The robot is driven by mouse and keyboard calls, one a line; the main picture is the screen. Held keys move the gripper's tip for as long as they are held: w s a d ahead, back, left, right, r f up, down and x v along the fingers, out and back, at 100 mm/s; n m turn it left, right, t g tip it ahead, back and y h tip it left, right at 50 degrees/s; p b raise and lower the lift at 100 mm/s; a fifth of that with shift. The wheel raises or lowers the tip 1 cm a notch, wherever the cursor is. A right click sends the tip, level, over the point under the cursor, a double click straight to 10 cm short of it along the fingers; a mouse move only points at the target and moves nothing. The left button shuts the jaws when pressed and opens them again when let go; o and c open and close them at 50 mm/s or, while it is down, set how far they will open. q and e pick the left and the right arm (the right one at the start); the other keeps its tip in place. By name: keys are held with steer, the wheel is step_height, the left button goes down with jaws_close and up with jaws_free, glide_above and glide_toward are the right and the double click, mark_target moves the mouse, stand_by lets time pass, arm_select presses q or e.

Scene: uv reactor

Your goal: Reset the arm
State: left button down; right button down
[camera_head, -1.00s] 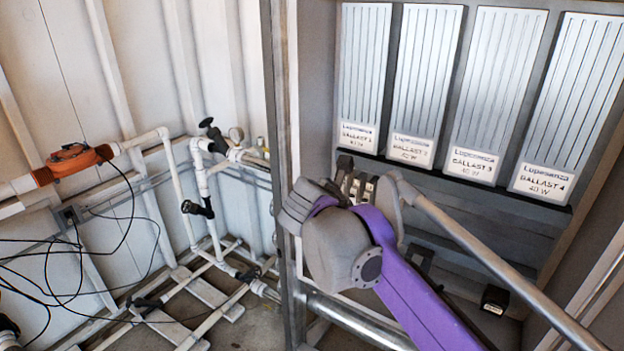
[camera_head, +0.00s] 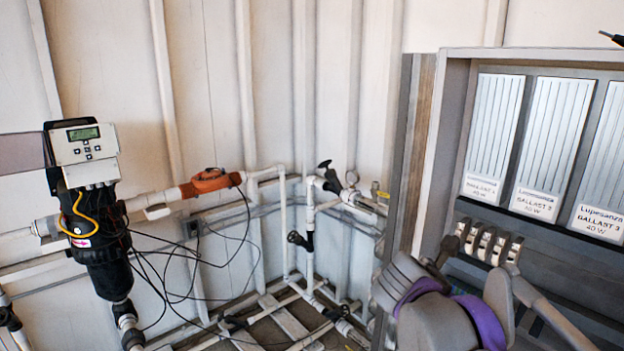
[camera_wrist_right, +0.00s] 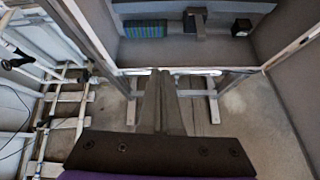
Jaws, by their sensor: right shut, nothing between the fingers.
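My right arm (camera_head: 436,322), grey with a purple band, stands at the lower right of the head view, in front of the cabinet's left side. Its gripper cannot be made out there. In the right wrist view my right gripper (camera_wrist_right: 162,98) has its two grey fingers together with nothing between them. They point toward the lower front of the cabinet frame, and I cannot tell how far apart they are from it.
The cabinet (camera_head: 440,150) holds ballast panels (camera_head: 495,130) on the right. A controller (camera_head: 85,145), an orange fitting (camera_head: 210,181), pipes and loose cables line the wall at left. In the wrist view a striped block (camera_wrist_right: 146,28) and a black box (camera_wrist_right: 242,27) sit inside the cabinet.

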steer(key=s+a+f+m+y, duration=0.3)
steer(key=s+f+m+y, duration=0.1)
steer(key=s+f+m, duration=0.7)
steer(key=s+a+f+m+g+y, duration=0.1)
steer(key=s+a+f+m+y, duration=0.3)
steer(key=s+f+m, duration=0.7)
step_height(320, 180, down, 5)
steer(key=m, duration=0.2)
steer(key=shift+r+m+g, duration=0.2)
steer(key=shift+m+g, duration=0.1)
steer(key=shift+m, duration=0.1)
steer(key=shift+s, duration=0.1)
